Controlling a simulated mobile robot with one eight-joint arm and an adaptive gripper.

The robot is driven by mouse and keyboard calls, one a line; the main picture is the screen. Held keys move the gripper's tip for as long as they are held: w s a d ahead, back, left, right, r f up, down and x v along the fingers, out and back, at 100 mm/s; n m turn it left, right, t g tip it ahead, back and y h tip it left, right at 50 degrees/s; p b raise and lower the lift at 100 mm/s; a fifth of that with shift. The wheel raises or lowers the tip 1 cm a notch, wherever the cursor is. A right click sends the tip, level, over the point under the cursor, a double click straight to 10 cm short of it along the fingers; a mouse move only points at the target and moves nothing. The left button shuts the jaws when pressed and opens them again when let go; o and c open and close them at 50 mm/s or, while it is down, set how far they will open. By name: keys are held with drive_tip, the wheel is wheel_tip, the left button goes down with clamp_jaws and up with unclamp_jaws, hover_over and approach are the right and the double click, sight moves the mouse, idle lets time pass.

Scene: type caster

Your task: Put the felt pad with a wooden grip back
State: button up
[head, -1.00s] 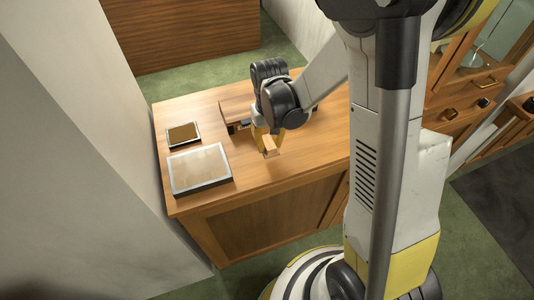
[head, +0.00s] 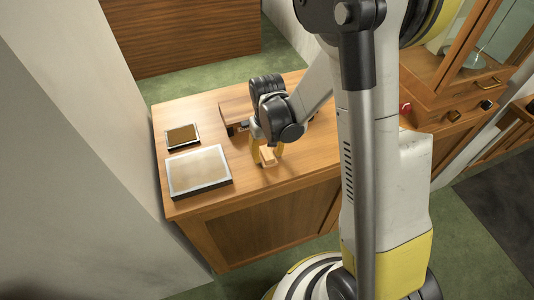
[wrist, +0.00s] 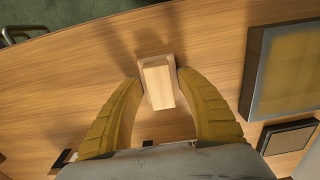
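The wooden grip of the pad (head: 267,156) is a small pale block near the front middle of the desk. In the wrist view the block (wrist: 157,82) sits between the two yellow fingertips. My gripper (head: 268,155) points down and its fingers close on the block's sides. In the wrist view my gripper (wrist: 158,75) has a fingertip at each side of it. A shadow lies beside the block. I cannot make out the felt underside, or whether it touches the desk.
A large grey-rimmed tray with a tan surface (head: 198,170) and a smaller dark-rimmed one with a brown surface (head: 182,136) lie left on the desk (head: 280,205). A low wooden stand (head: 236,110) is behind my gripper. A wooden cabinet (head: 462,95) stands right.

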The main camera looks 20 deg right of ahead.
wheel_tip(320, 180, up, 12)
drive_tip(key=p, duration=0.4)
wheel_tip(320, 180, up, 10)
drive_tip(key=t, duration=0.3)
hover_over(267, 153)
drive_tip(key=s, duration=0.5)
drive_tip(key=s+r+t, duration=0.4)
drive_tip(key=s, duration=0.3)
drive_tip(key=shift+s, duration=0.25)
wheel_tip(267, 153, down, 6)
drive_tip(key=b, duration=0.5)
drive_tip(key=shift+r+b, duration=0.2)
drive_tip(key=shift+b, duration=0.15)
